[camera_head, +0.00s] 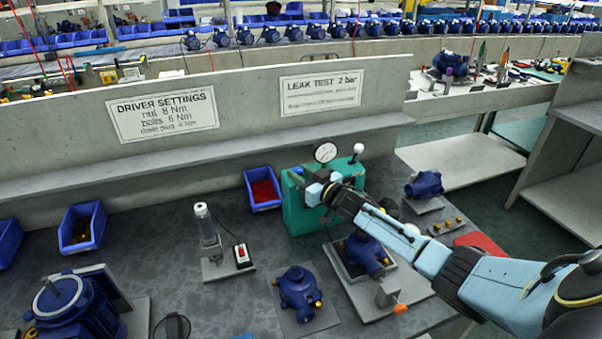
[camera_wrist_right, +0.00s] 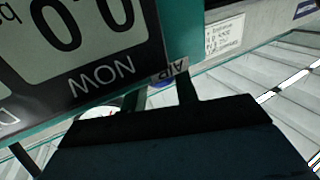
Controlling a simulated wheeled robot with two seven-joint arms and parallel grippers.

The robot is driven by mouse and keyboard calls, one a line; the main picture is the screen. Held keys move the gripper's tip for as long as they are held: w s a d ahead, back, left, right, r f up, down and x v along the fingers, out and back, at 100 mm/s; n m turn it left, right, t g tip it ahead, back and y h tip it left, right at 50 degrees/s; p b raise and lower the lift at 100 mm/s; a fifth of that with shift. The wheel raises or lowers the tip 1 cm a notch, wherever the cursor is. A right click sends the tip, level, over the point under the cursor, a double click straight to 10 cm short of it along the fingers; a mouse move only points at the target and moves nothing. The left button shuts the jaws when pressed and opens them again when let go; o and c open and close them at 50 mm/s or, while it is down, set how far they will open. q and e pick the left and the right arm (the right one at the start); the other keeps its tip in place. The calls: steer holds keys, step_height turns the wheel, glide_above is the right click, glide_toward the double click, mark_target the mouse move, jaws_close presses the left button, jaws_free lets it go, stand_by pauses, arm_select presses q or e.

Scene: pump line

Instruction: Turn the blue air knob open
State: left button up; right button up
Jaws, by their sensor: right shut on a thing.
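The green test box (camera_head: 300,222) stands on the bench, with a round dial gauge (camera_head: 325,152) and a white ball-topped lever (camera_head: 358,149) on top. My right gripper (camera_head: 308,188) reaches the box's front from the right and hides part of it. In the right wrist view, the gripper's fingers (camera_wrist_right: 160,94) are on both sides of the blue air knob (camera_wrist_right: 160,86), shut on it just under the "AIR" label. Most of the knob is hidden by the gripper. The box's display (camera_wrist_right: 75,40) reads 0.0 above the word NOW, upside down. My left gripper is not in view.
A blue pump (camera_head: 365,254) sits on a plate below my right arm, with an orange-tipped clamp (camera_head: 398,308) beside it. Another pump (camera_head: 298,290) lies left of it. A red-filled bin (camera_head: 262,188) stands close left of the box. A red switch (camera_head: 241,253) is further left.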

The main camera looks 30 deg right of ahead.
steer(key=shift+a, duration=0.1)
stand_by(0.3)
steer(key=o, duration=1)
steer(key=s, duration=0.4)
steer(key=s+d+p, duration=0.1)
steer(key=s, duration=0.3)
steer(key=s+d+p, duration=0.1)
steer(key=s, duration=0.4)
steer(key=shift+s+d, duration=0.1)
steer(key=shift+d, duration=0.05)
